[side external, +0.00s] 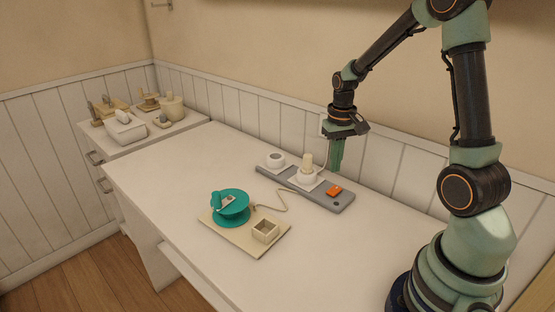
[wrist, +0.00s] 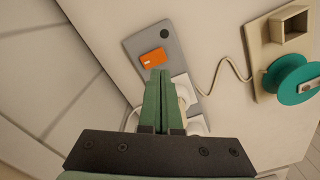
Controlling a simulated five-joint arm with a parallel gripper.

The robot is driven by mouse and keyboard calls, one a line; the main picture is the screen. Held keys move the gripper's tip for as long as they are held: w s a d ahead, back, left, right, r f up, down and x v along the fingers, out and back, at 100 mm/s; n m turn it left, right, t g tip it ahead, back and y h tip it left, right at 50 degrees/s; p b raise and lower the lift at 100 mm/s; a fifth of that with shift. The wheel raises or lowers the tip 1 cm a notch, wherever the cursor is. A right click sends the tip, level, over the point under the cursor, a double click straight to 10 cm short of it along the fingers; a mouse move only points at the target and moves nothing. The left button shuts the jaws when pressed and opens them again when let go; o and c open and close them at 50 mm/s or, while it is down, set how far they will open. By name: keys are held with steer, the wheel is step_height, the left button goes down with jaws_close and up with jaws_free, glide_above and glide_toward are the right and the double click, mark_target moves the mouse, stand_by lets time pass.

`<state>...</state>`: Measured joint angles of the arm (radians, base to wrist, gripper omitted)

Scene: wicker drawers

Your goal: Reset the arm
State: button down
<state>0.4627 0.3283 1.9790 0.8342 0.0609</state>
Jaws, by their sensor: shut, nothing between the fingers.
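My gripper (side external: 337,165) points down in the side external view, above the back edge of the white counter near the wall. Its two green fingers are shut together with nothing between them. In the wrist view the shut gripper (wrist: 159,75) appears over the grey board, and its fingers hide part of the white pieces behind them. My arm is raised and bent, reaching from the right side toward the counter's back.
A grey board (side external: 331,204) holds a white cup (side external: 275,160), a cream peg in a white holder (side external: 307,170) and an orange block (side external: 333,191). A tan board (side external: 250,245) carries a teal spool (side external: 230,207) and an open box (side external: 265,231). The front counter is clear.

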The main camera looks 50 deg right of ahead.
steer(key=s+a+r+n+t, duration=0.2)
steer(key=s+a+r+n, duration=0.1)
steer(key=a+r, duration=0.4)
steer(key=s+a+r+n+t, duration=0.3)
steer(key=a+r, duration=0.4)
steer(key=a, duration=0.3)
steer(key=shift+r+t, duration=0.3)
steer(key=shift+r, duration=0.1)
steer(key=shift+a, duration=0.1)
steer(key=w+d+f+m+g, duration=0.2)
steer(key=w+d+f+m, duration=0.1)
steer(key=d+m, duration=0.6)
steer(key=w+d+f+m+g, duration=0.3)
steer(key=d+f+m, duration=0.1)
steer(key=d+m, duration=0.5)
steer(key=shift+d+f+g, duration=0.3)
steer(key=shift+d, duration=0.55)
steer(key=shift+w, duration=0.1)
